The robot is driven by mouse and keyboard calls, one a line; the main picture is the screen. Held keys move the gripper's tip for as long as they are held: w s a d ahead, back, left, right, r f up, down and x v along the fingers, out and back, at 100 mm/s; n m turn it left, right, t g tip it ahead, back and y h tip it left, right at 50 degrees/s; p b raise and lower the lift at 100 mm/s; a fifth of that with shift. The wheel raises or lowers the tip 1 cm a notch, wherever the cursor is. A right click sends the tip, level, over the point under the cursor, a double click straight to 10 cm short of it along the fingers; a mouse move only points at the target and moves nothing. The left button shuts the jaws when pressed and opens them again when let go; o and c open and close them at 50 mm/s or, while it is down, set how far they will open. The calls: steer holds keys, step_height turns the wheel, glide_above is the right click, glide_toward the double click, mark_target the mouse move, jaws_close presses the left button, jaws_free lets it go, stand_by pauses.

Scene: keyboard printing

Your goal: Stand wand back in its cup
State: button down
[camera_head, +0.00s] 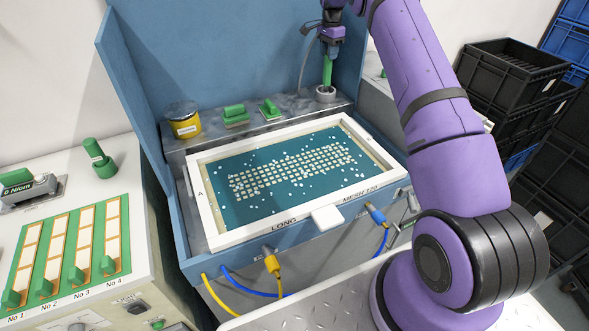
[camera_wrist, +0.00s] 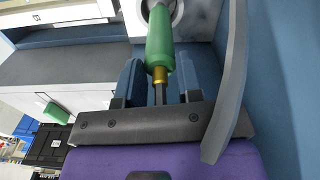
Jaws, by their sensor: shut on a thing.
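The wand (camera_head: 327,72) has a green handle and stands upright below my gripper (camera_head: 331,45) at the back right of the blue station. Its lower end is in or right at the mouth of the grey cup (camera_head: 325,94); I cannot tell how deep. In the wrist view the wand (camera_wrist: 160,42) shows its green handle and a brass collar between the two blue-grey fingers of my gripper (camera_wrist: 160,82), which is shut on it. The cup (camera_wrist: 178,14) shows at the top of that view, around the wand's far end.
A yellow-labelled jar (camera_head: 184,120) and two green blocks (camera_head: 235,115) stand on the same back ledge, left of the cup. The white screen frame (camera_head: 205,212) lies in front. A grey hose (camera_wrist: 232,80) runs close beside my gripper. The blue back wall (camera_head: 225,50) is close behind.

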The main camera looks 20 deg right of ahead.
stand_by(0.3)
steer(key=c, duration=0.7)
jaws_free()
steer(key=shift+f, duration=0.1)
steer(key=shift+r, duration=3)
step_height(320, 180, up, 11)
steer(key=shift+f, duration=0.1)
